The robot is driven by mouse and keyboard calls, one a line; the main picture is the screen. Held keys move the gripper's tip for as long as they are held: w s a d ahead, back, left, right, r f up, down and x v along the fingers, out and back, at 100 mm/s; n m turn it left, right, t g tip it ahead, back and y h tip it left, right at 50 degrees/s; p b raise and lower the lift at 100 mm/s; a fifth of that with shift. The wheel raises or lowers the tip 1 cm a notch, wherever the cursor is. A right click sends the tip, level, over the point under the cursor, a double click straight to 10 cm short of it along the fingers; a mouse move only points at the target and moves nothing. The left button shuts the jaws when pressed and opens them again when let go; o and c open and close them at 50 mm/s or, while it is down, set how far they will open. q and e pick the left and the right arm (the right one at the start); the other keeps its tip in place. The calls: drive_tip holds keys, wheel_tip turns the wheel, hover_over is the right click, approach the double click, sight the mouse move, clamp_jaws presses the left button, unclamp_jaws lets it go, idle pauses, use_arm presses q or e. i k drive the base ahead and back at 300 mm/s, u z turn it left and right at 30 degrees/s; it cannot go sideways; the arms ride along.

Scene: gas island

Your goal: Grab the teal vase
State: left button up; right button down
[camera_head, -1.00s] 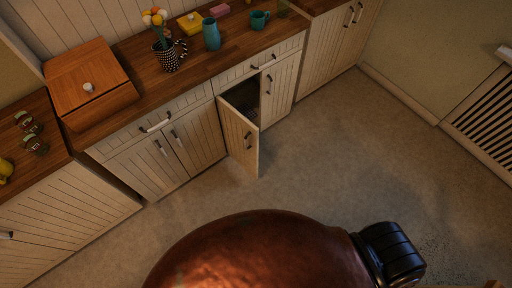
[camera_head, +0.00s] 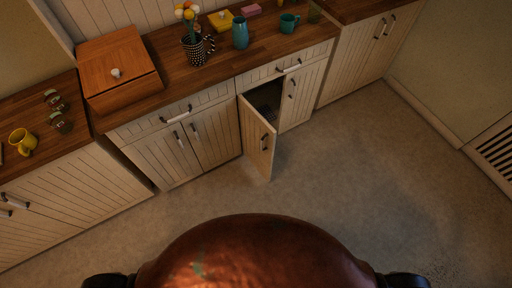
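The teal vase (camera_head: 240,33) stands upright on the wooden counter, near the middle of its length. It is between the black-and-white dotted pot with flowers (camera_head: 194,50) on its left and a teal mug (camera_head: 289,23) on its right. Nothing touches the vase that I can make out. Neither of my grippers shows in the head view.
The wooden counter (camera_head: 182,74) also bears a wooden bread box (camera_head: 118,70), a yellow box (camera_head: 220,21) and a pink item (camera_head: 250,10). A yellow mug (camera_head: 23,141) is at left. A cabinet door (camera_head: 257,138) stands open below the vase. The floor (camera_head: 330,180) is clear.

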sight(240, 33)
drive_tip(key=u, duration=0.6)
drive_tip(key=i, duration=0.9)
drive_tip(key=u, duration=0.25)
